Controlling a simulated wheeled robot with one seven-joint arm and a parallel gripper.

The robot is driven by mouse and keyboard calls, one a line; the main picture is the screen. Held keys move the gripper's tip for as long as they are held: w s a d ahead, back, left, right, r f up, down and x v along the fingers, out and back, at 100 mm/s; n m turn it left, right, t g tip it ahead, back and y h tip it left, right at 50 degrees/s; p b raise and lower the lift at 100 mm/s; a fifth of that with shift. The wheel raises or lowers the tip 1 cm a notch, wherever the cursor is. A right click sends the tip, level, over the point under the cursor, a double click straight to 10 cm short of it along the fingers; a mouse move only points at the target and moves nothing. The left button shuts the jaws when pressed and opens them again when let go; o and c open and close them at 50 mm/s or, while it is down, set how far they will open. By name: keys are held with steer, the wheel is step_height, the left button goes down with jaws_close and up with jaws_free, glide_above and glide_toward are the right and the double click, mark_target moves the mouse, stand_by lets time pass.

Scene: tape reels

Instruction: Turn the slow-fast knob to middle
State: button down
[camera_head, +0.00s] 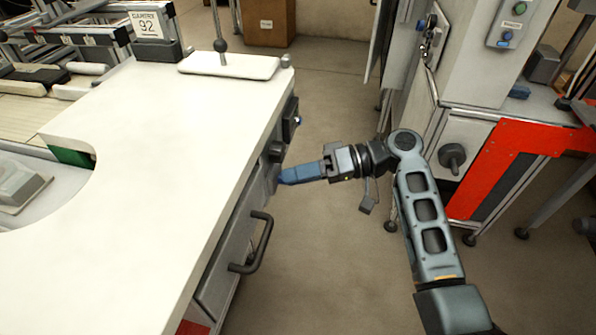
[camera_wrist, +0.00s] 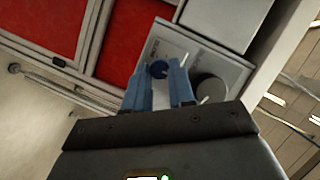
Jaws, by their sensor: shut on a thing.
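My gripper (camera_wrist: 160,72) reaches the control panel (camera_wrist: 203,58) on the table's side with its two blue fingers. In the wrist view the fingers stand on either side of a small round dark-blue knob (camera_wrist: 158,69) and are shut on it. Markings beside it are too blurred to read, so its setting cannot be told. In the head view my gripper (camera_head: 283,178) meets the table's side, and its fingertips hide the small knob.
A larger dark knob (camera_wrist: 210,88) sits close to the right finger. A black drawer handle (camera_head: 255,245) sticks out nearer the front. The white tabletop (camera_head: 165,160) is to the left. A grey cabinet with red panels (camera_head: 500,150) stands at right; open floor lies between.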

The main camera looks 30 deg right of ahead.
steer(key=c, duration=0.9)
jaws_free()
steer(key=shift+c, duration=0.2)
steer(key=v, duration=0.7)
steer(key=shift+s+d, duration=0.15)
steer(key=shift+d, duration=0.2)
